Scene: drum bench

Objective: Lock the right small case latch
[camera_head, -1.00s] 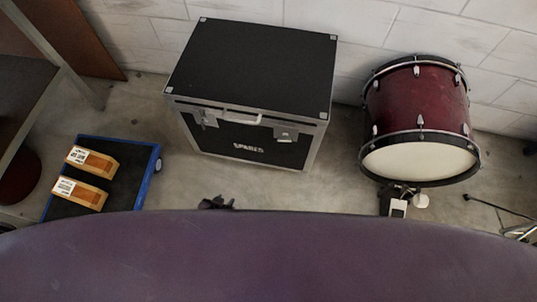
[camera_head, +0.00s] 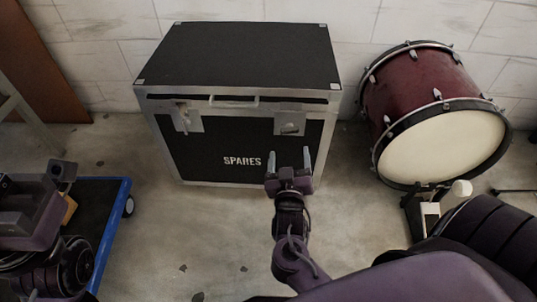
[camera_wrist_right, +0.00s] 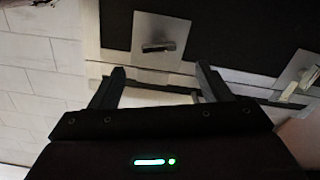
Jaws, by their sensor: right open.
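The black case (camera_head: 225,150) with metal edges and the word SPARES on its front stands against the wall, its lid down. Its right latch (camera_head: 290,123) is a silver plate on the upper front; the plate with a small raised piece also shows in the right wrist view (camera_wrist_right: 160,40). I cannot tell whether it is locked. My right gripper (camera_head: 289,157) is open and empty, pointing at the case front just below the right latch in the picture, apparently apart from it. My left gripper (camera_head: 62,172) is partly in view at the left; its jaw state is unclear.
The left latch (camera_head: 187,118) and a pale handle (camera_head: 234,101) are on the same front. A red drum (camera_head: 440,120) with a pedal (camera_head: 430,215) stands right of the case. A blue-edged dolly (camera_head: 118,215) is at the left. The floor before the case is clear.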

